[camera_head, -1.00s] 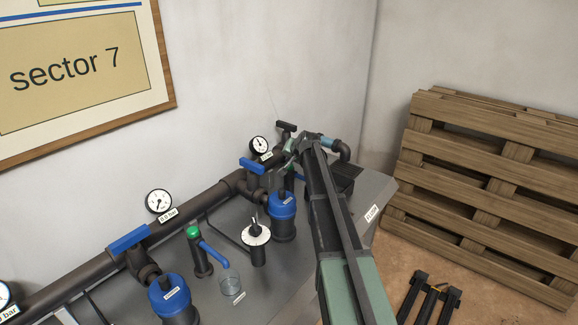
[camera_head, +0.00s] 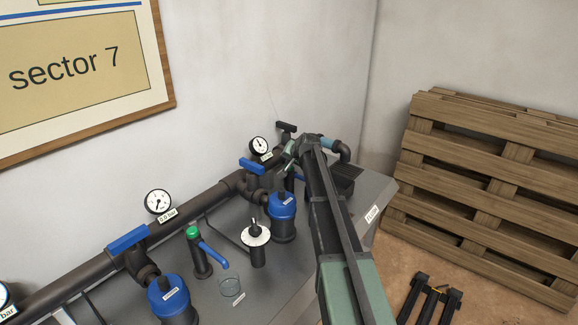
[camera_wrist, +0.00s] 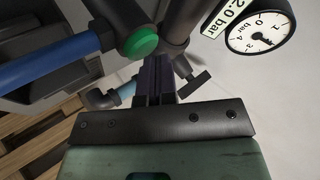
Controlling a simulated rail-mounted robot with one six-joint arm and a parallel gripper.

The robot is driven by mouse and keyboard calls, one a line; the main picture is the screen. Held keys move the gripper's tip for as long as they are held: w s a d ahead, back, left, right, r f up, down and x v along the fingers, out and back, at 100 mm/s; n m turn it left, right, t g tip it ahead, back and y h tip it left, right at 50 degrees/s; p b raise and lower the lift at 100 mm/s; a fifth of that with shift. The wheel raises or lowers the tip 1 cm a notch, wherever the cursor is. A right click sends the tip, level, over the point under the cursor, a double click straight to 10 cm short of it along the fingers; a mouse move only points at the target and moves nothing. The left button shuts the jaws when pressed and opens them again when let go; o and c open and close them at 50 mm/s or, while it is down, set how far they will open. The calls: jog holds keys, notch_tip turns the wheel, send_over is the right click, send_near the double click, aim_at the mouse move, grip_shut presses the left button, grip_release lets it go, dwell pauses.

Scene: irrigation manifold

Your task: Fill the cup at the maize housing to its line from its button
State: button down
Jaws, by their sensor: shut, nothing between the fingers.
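My gripper (camera_wrist: 153,75) is shut and empty in the wrist view. Its dark fingertips are close to a green button (camera_wrist: 140,42) on a dark tap; I cannot tell if they touch. A blue spout (camera_wrist: 45,60) runs left from that tap. In the head view my gripper (camera_head: 292,152) is at the right-hand tap, beside a blue-capped housing (camera_head: 282,207). My arm hides much of that tap and any cup under it. A clear cup (camera_head: 230,285) stands under the left tap, which has its own green button (camera_head: 193,232). The housing labels are too small to read.
A dark pipe (camera_head: 80,280) with blue valve handles (camera_head: 128,239) and gauges (camera_head: 158,202) runs along the wall. A black-knobbed white dial (camera_head: 256,234) stands between the housings. The near gauge (camera_wrist: 262,32) has a 2.0 bar tag. Pallets (camera_head: 490,180) lean at right.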

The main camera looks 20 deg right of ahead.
jog(key=shift+r+p, duration=0.9)
jog(key=shift+r, duration=0.05)
notch_tip(320, 180, up, 5)
jog(key=p, duration=0.5)
jog(key=shift+r, duration=0.1)
